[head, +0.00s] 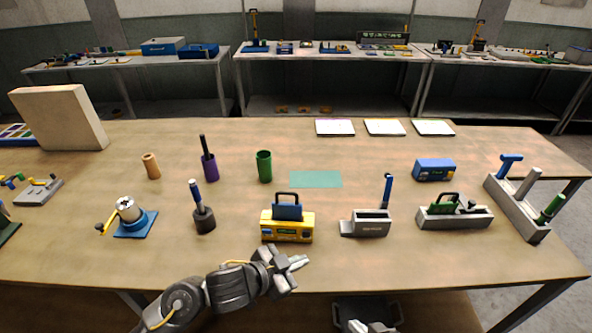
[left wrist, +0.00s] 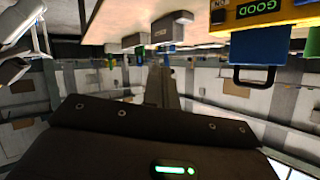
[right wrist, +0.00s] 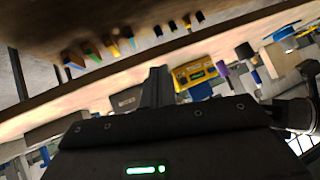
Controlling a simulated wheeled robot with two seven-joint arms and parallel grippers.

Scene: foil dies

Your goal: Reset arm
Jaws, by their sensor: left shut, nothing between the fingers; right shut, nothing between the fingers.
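My left gripper (head: 300,263) is shut and empty, low at the table's front edge, just in front of the yellow box (head: 287,230) with its blue block and dark handle. Its closed fingers (left wrist: 160,85) show in the left wrist view, which is upside down, with the yellow box (left wrist: 270,12) at upper right. My right gripper (head: 372,327) is only partly in the head view, at the bottom edge below the table front. Its closed, empty fingers (right wrist: 157,87) show in the right wrist view, with the yellow box (right wrist: 195,73) beyond them.
The wooden table (head: 110,255) holds a grey slotted block (head: 366,226), a grey tray (head: 455,216), a dark pot with a blue-handled tool (head: 204,218) and a green cup (head: 264,167). A teal mat (head: 316,180) is bare.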

